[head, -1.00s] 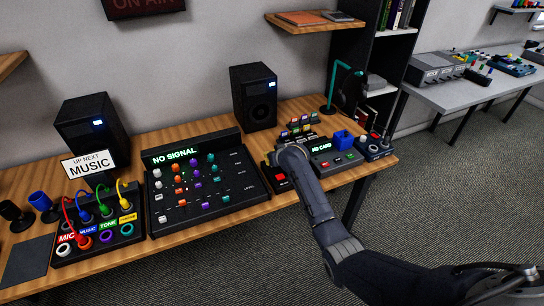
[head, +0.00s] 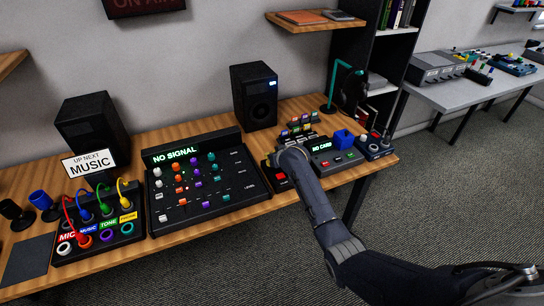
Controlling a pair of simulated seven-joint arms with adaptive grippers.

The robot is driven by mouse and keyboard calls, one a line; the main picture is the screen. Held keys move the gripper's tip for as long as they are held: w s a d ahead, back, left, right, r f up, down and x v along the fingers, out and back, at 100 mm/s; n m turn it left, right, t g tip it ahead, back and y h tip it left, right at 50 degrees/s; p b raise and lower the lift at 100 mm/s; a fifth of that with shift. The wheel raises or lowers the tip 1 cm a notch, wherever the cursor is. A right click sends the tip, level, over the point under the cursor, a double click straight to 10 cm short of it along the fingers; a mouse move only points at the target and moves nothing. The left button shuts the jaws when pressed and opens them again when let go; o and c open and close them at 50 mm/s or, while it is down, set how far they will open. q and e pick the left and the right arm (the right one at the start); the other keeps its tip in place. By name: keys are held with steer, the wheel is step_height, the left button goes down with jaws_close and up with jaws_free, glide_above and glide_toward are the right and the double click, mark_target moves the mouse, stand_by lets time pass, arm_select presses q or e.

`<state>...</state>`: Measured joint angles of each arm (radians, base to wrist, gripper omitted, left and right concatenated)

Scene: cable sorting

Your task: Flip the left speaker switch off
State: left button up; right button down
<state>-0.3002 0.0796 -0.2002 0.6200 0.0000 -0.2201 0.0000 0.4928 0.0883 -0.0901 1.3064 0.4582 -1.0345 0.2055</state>
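The left speaker (head: 90,125) is a black box on the back left of the wooden desk. No light shows on its front, and its switch cannot be made out. The right speaker (head: 254,97) stands further right with a small blue-white light lit on its front. My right arm comes in from the lower right. Its end (head: 290,155) is over the small device with red buttons, far right of the left speaker; the fingers are hidden or too small to tell. My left gripper is not in view.
An "UP NEXT MUSIC" card (head: 88,163) stands before the left speaker. A patch box (head: 100,232) with coloured cables and a mixer (head: 203,185) reading "NO SIGNAL" lie in front. A "NO CARD" device (head: 333,157) is at right. Bare desk shows between the speakers.

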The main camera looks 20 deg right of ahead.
steer(key=shift+s+d+r, duration=0.1)
steer(key=shift+s, duration=0.3)
steer(key=r, duration=0.4)
steer(key=shift+w+r, duration=0.25)
steer(key=shift+w, duration=0.05)
steer(key=w+a+r+v, duration=0.1)
steer(key=v, duration=0.8)
steer(key=shift+d+r, duration=0.4)
steer(key=shift+s, duration=0.1)
